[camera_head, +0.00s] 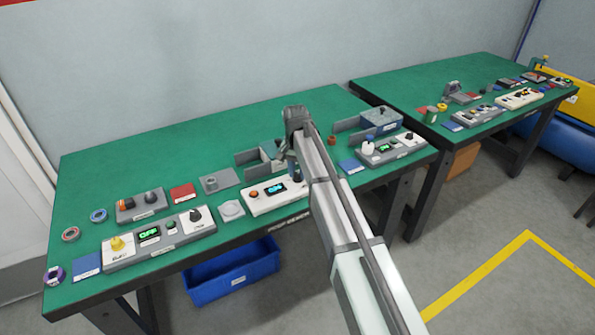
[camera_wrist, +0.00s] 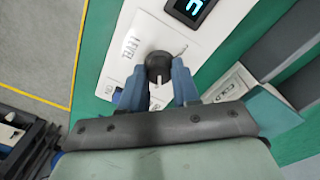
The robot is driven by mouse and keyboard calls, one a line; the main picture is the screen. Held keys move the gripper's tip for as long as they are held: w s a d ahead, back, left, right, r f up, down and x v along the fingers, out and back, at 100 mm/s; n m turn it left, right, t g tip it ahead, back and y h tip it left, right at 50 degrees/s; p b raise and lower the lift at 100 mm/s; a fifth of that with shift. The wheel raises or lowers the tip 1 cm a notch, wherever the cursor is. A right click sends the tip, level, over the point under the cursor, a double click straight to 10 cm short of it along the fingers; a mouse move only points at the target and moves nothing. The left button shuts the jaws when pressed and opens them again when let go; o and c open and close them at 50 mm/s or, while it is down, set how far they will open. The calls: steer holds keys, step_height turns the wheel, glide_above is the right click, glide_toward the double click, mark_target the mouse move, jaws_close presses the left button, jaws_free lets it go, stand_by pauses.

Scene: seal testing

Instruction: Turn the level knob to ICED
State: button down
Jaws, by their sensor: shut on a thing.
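The level knob (camera_wrist: 158,65) is a round black knob on a white panel, with a white pointer mark on its lower side in the wrist view. The word LEVEL is printed beside it. My gripper (camera_wrist: 158,78) has its two blue-grey fingers on either side of the knob and is shut on it. The white panel (camera_head: 262,206) with a lit display (camera_head: 276,188) and an orange button (camera_head: 254,194) sits mid-bench in the head view. There my gripper (camera_head: 297,172) is over its right end, and the arm hides the knob. I cannot read the position labels.
A card reading COLD (camera_wrist: 236,82) lies beside the panel. Grey panels with knobs stand to the left (camera_head: 160,240) and right (camera_head: 392,150) on the green bench (camera_head: 110,165). Grey upright plates (camera_head: 247,157) stand behind the white panel. A blue bin (camera_head: 232,275) is under the bench.

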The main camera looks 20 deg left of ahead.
mark_target(296, 173)
steer(key=c, duration=0.8)
jaws_free()
steer(key=r, duration=1.3)
steer(key=shift+a+r, duration=0.25)
steer(key=shift+r, duration=0.15)
